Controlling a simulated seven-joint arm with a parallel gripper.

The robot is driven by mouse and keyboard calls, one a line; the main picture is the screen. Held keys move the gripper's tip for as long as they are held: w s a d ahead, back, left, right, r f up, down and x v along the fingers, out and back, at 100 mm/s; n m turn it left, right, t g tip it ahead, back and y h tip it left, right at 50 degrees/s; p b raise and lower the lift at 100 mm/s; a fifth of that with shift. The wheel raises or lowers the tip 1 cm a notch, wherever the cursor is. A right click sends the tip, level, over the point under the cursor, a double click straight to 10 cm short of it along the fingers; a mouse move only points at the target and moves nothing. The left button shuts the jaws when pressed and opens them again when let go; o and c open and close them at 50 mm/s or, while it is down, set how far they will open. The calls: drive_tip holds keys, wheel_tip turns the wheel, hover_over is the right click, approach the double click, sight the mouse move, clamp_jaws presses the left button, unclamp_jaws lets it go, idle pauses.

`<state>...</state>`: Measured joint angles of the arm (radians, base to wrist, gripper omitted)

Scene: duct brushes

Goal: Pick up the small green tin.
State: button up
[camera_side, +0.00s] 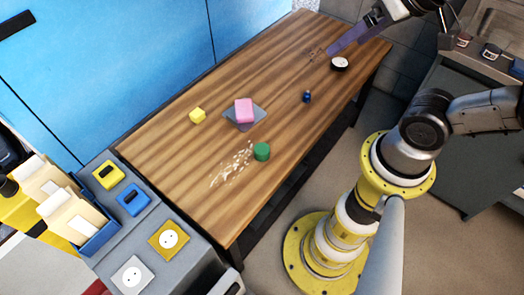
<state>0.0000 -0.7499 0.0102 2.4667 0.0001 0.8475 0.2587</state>
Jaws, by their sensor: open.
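The small green tin (262,152) stands on the wooden table (190,160), near its right-hand long edge and just right of a patch of pale crumbs. My gripper (331,54) is at the far upper right of the table, well away from the tin. Its purple fingers point down and to the left. It is open, and I see nothing between the fingers.
A pink block (243,110) sits on a grey square (252,121). Pale crumbs (232,165) lie left of the tin. Bare wood surrounds these.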

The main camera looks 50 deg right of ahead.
drive_tip(key=w+r+m, duration=0.1)
drive_tip(key=w+m, duration=0.3)
drive_tip(key=w, duration=0.3)
drive_tip(key=m+g, duration=0.6)
drive_tip(key=m, duration=0.2)
hover_over(262, 148)
drive_tip(key=f, duration=4)
drive_tip(key=shift+s+f, duration=0.3)
drive_tip(key=shift+f, duration=0.05)
drive_tip(key=shift+w+f, duration=0.15)
drive_tip(key=shift+f, duration=1.3)
drive_tip(key=shift+w+f, duration=0.1)
drive_tip(key=shift+f, duration=1.3)
drive_tip(key=shift+c, duration=0.2)
